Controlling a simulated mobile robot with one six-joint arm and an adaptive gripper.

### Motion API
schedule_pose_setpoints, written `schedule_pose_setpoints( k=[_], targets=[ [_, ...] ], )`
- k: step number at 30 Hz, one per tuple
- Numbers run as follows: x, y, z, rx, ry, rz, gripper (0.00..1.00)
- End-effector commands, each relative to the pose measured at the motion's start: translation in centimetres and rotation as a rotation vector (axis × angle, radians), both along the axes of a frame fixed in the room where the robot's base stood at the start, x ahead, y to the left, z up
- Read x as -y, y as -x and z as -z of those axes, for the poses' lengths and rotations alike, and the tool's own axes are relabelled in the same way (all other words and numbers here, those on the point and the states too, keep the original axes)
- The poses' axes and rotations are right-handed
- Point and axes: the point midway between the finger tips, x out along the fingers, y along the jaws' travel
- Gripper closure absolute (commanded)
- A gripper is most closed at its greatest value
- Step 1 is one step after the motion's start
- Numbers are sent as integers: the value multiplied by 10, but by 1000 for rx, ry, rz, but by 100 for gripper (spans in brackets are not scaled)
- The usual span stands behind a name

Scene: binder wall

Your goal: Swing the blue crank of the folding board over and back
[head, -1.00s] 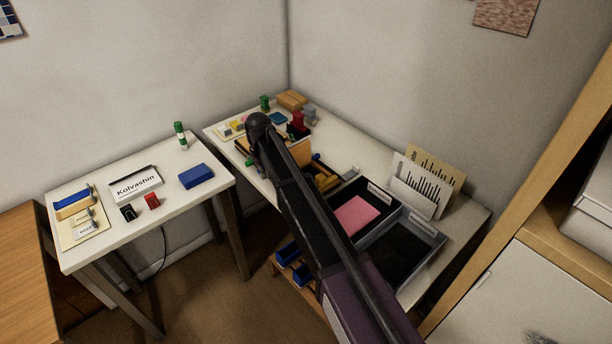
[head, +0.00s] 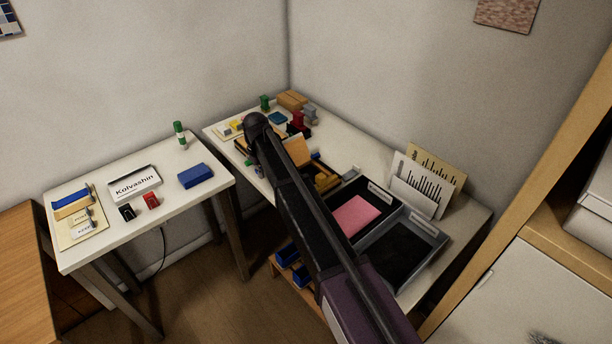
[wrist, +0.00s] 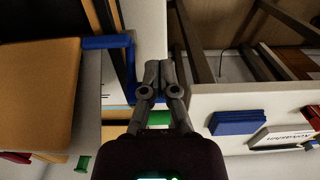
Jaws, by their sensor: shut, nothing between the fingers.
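The tan panel of the folding board (head: 298,150) stands raised at a slant on the right table in the head view, partly behind my arm. In the wrist view the tan panel (wrist: 40,95) fills the left side. The blue crank (wrist: 108,42) runs from the panel's upper edge to the right, then bends down beside my fingers. My gripper (wrist: 158,70) is shut and empty, close to the right of the crank's bend. I cannot tell whether they touch.
A black tray with a pink sheet (head: 356,215) and a grey tray (head: 436,238) lie to the right of the board. The left table holds a blue block (head: 196,176), a name plate (head: 135,183) and a green glue stick (head: 180,134). A floor gap separates the tables.

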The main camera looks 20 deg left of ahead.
Motion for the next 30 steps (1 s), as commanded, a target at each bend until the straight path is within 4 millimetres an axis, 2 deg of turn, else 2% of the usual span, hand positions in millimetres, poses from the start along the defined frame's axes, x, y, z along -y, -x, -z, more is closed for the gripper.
schedule_pose_setpoints(
  k=[13, 30],
  targets=[
    [2, 1, 0, 0, -1, 0, 100],
    [27, 14, -1, 0, 0, 1, 100]
  ],
)
